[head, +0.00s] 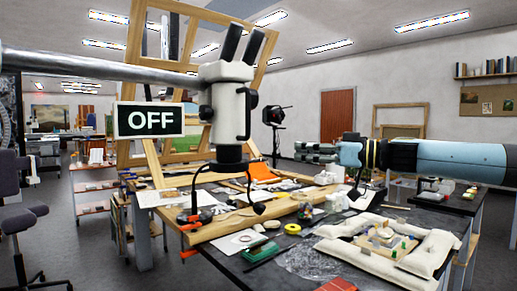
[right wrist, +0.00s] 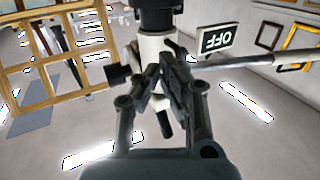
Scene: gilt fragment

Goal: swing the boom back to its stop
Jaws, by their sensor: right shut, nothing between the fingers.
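The boom (head: 95,68) is a silver horizontal pole coming in from the left in the head view. At its end hangs a white and black microscope head (head: 230,105), with two dark eyepieces on top. My right gripper (head: 298,152) reaches in from the right and points left towards the microscope head, with a visible gap in that view. It is shut and empty. In the right wrist view, the shut fingers (right wrist: 165,72) overlap the microscope head (right wrist: 153,45), and the boom (right wrist: 260,59) runs off to the right. Contact cannot be told. The stop is not identifiable. My left gripper is not in view.
A black OFF sign (head: 149,120) stands beside the microscope head. Below is a dark worktable (head: 220,262) with a sandbag-framed fragment (head: 385,240), a wooden bar (head: 240,222) and small tools. A wooden easel frame (head: 137,60) stands behind. Floor at left is partly clear.

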